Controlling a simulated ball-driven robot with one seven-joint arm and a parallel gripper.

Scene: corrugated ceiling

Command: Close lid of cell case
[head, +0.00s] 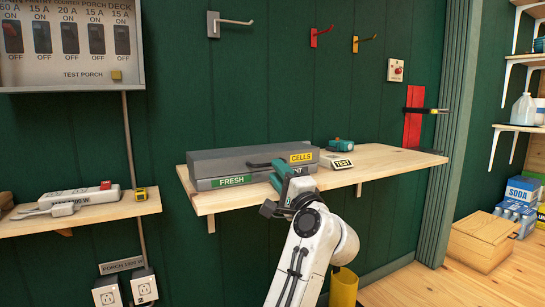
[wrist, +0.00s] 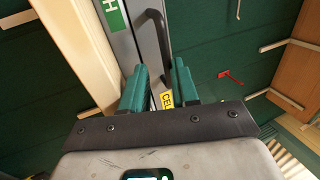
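The grey cell case (head: 215,165) lies on the wooden wall shelf, with a green FRESH label (head: 232,181) on its front and a yellow CELLS label (head: 301,157). Its lid (head: 225,156) looks down flat over the body; I cannot tell whether it is fully shut. A dark handle (wrist: 155,35) shows in the wrist view. My gripper (head: 283,172) is at the front right of the case. In the wrist view, the teal fingers of my gripper (wrist: 160,80) stand apart, with part of the case and its yellow label between or beyond them. Contact is unclear.
The wooden shelf (head: 390,162) has clear room at its right. A teal tool (head: 341,147) and a TEST sign (head: 343,163) stand right of the case. A lower shelf (head: 110,210) at left holds a power strip. A wooden box (head: 482,240) sits on the floor.

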